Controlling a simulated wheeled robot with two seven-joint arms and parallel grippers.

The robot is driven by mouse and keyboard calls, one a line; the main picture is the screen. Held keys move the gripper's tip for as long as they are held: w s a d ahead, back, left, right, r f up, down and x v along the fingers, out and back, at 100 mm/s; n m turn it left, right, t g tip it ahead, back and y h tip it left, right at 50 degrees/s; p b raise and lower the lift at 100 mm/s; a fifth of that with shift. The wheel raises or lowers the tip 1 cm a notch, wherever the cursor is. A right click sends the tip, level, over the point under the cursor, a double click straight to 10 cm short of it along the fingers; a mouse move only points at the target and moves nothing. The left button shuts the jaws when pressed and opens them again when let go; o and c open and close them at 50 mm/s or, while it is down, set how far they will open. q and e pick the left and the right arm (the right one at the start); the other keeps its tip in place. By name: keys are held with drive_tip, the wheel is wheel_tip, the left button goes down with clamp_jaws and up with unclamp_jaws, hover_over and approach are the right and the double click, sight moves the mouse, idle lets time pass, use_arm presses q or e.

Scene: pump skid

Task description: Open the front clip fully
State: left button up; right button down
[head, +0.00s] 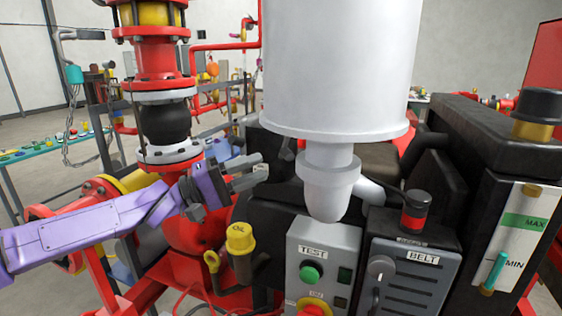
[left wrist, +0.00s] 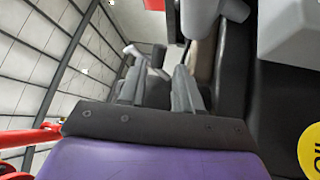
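My left gripper (head: 258,173) reaches in from the left, beside the white cylindrical housing (head: 338,60) and its grey rounded bowl (head: 328,192). Its two grey fingers are apart with nothing between them. In the left wrist view my left gripper (left wrist: 158,75) also shows a gap between the fingers. A small pale grey lever-like part (left wrist: 147,62) shows just beyond the fingertips there. It may be the front clip, but I cannot tell for sure, nor whether it is open. I cannot make out a clip in the head view. My right gripper is not in view.
Below the bowl stand a grey TEST panel (head: 322,246) with a green button and a dark BELT panel (head: 414,278). A yellow oil cap (head: 240,238) sits just below my left gripper. Red flanged pipework (head: 159,62) stands at the left. A black engine block fills the right.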

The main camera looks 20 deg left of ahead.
sight(287, 151)
use_arm(q)
drive_tip(key=p+x, duration=0.1)
drive_tip(key=x, duration=0.5)
drive_tip(key=shift+s+d, duration=0.15)
